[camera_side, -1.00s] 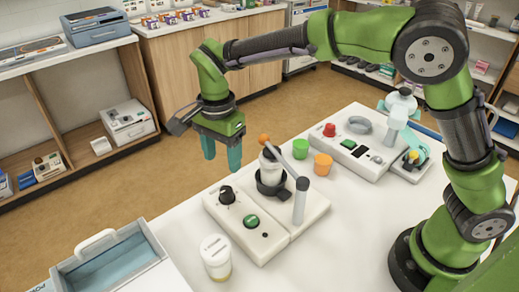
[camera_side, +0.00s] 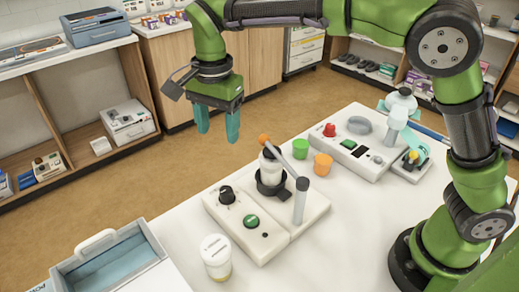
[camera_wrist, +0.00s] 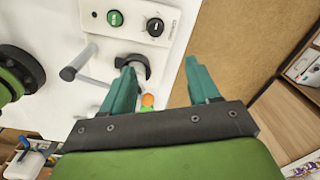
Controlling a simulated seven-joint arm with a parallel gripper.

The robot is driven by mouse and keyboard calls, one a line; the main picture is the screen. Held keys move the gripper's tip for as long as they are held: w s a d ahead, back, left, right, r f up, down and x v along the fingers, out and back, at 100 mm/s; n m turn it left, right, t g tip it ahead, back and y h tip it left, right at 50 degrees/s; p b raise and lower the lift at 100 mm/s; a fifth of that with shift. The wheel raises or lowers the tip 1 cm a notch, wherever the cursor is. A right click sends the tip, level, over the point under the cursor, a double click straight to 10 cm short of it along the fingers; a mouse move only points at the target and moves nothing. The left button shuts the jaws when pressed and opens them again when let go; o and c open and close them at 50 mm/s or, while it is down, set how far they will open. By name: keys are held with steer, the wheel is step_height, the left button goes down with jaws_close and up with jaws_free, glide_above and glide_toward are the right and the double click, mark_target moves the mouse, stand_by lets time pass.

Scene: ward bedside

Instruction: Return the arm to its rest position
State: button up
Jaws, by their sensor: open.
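My gripper (camera_side: 217,121) is open and empty, with its two teal fingers pointing down. In the side view it hangs in the air, above and behind the white device with the black knob and green button (camera_side: 262,222). In the wrist view the fingers (camera_wrist: 160,88) stand apart with nothing held between them. The same device (camera_wrist: 135,18) shows below at the upper middle of the wrist view. My green arm reaches from its base at the right of the table.
The white table (camera_side: 335,225) also bears a white jar (camera_side: 216,258), a green cup (camera_side: 297,148), an orange cup (camera_side: 323,164), a second device (camera_side: 350,150) and a blue-lined bin (camera_side: 110,262). Shelves line the walls. Open floor lies behind the table.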

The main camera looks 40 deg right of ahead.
steer(key=s+d+r+n+t+y, duration=0.2)
steer(key=s+d+n+t, duration=0.4)
steer(key=s+d, duration=1.2)
steer(key=s+n, duration=0.1)
steer(key=n, duration=0.2)
steer(key=shift+d+t, duration=0.15)
steer(key=shift+t, duration=0.25)
